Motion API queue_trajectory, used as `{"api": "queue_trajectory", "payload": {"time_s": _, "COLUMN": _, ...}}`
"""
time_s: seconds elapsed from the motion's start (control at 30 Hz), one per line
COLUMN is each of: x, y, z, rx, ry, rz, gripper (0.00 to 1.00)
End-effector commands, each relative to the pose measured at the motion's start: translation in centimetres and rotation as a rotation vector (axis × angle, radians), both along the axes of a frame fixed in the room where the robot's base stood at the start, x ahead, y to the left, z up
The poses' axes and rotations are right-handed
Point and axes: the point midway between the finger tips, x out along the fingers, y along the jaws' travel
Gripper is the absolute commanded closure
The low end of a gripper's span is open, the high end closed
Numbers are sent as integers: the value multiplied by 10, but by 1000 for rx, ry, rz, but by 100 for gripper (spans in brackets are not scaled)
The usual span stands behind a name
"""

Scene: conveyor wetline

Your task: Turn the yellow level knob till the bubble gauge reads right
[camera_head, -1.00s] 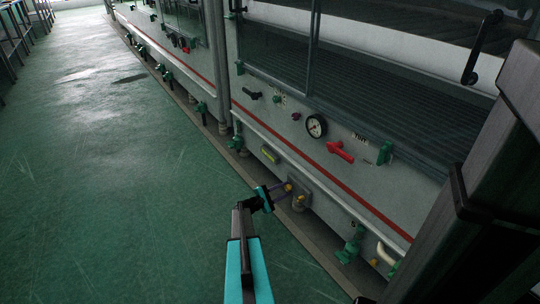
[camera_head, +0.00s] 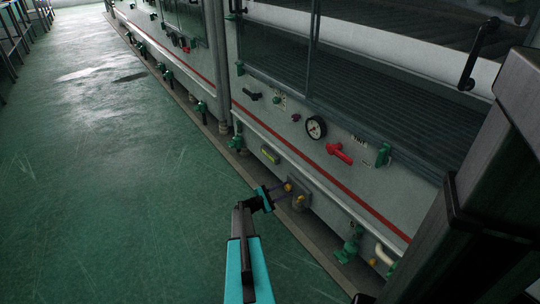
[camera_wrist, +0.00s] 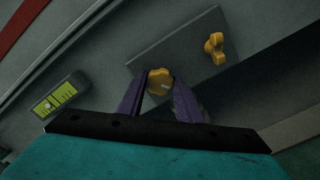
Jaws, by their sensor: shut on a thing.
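The yellow level knob (camera_wrist: 159,82) sits between the two purple fingers of my gripper (camera_wrist: 161,98) in the wrist view, and the gripper is shut on it. In the head view my gripper (camera_head: 281,191) reaches the same knob (camera_head: 288,187) low on the machine's side. The bubble gauge (camera_wrist: 60,97) is a yellow-green vial in a dark frame, left of the knob in the wrist view. The gauge also shows in the head view (camera_head: 270,154), above and left of the knob.
A second yellow knob (camera_wrist: 215,48) sits on the same grey plate (camera_wrist: 185,45). A round dial (camera_head: 316,128), a red handle (camera_head: 340,153) and green valves (camera_head: 348,246) are on the machine's side. The green floor (camera_head: 120,190) on the left is clear.

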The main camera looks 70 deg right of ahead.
Motion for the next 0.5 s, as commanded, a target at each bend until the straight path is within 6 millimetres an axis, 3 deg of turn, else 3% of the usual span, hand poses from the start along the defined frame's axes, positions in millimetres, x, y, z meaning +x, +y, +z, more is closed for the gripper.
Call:
{"api": "queue_trajectory", "payload": {"time_s": 0.03, "x": 7, "y": -1, "z": 2, "rx": 4, "ry": 7, "rz": 15, "gripper": 84}}
{"api": "queue_trajectory", "payload": {"time_s": 0.5, "x": 7, "y": -1, "z": 2, "rx": 39, "ry": 63, "rz": 15, "gripper": 84}}
